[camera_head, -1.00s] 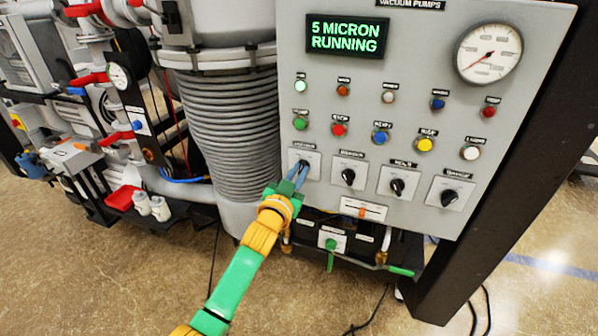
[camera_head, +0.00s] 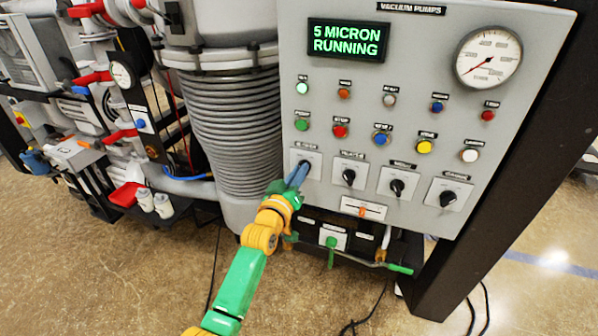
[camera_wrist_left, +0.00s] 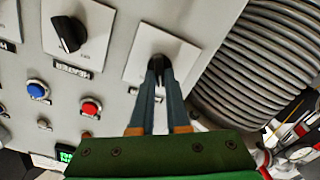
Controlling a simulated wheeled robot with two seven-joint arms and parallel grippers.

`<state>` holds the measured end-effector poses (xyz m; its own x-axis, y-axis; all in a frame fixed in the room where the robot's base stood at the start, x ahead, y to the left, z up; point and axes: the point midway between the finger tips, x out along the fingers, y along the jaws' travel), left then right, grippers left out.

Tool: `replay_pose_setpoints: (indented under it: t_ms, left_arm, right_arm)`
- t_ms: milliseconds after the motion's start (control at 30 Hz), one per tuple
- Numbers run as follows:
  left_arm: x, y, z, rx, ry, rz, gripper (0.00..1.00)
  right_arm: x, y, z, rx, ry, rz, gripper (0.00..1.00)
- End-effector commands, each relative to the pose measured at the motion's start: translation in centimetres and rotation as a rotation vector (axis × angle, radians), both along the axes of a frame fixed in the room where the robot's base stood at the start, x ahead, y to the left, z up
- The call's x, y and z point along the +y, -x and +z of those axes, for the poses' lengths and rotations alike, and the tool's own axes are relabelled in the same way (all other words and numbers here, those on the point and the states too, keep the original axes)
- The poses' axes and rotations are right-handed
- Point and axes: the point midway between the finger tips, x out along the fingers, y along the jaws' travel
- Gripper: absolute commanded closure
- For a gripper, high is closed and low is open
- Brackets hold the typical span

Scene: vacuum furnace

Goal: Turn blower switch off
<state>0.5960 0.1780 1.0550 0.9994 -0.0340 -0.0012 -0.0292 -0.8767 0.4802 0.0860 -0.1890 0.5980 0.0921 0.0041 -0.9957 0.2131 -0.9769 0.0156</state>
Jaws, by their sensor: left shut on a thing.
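A row of black rotary switches on white plates crosses the lower part of the grey control panel (camera_head: 420,95). I cannot read the switch labels surely enough to tell which one is the blower switch. My left gripper (camera_head: 299,174) is at the leftmost switch (camera_head: 306,163), its blue-grey fingers shut on the knob. In the left wrist view the fingertips (camera_wrist_left: 160,68) close around that knob (camera_wrist_left: 158,58), which they mostly hide, so its setting is unclear. My right gripper is not in view.
The neighbouring rotary switch (camera_head: 348,177) is just to the right. Coloured push buttons (camera_head: 340,131) sit above, under a green display (camera_head: 346,40) reading "5 MICRON RUNNING". A ribbed grey column (camera_head: 235,130) stands close left. A green-handled valve (camera_head: 331,250) is below.

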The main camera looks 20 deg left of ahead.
Motion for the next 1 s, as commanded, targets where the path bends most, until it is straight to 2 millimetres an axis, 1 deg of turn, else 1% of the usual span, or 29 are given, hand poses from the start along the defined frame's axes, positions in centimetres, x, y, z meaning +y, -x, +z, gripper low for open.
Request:
replay_pose_setpoints:
  t_ms: [33,600,633,667,700,733,1000]
  left_arm:
    - [0.04,-0.04,0.37,-0.008,0.011,0.001,1.00]
    - [0.06,-0.04,0.40,-0.009,0.040,0.001,1.00]
    - [0.06,-0.04,0.40,-0.009,0.040,0.001,0.81]
    - [0.06,-0.04,0.40,-0.009,0.039,0.001,0.73]
    - [0.05,-0.04,0.36,-0.008,0.039,0.001,0.62]
    - [0.04,-0.04,0.33,-0.008,0.039,0.000,0.56]
    - [0.02,0.01,0.14,-0.003,0.038,0.000,0.56]
  right_arm:
    - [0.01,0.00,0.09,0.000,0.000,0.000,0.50]
    - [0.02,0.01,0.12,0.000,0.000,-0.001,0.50]
    - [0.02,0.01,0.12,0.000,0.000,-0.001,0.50]
    - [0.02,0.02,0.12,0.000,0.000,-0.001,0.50]
    - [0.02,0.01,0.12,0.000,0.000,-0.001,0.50]
    - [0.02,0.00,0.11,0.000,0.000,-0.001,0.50]
    - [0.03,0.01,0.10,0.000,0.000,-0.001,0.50]
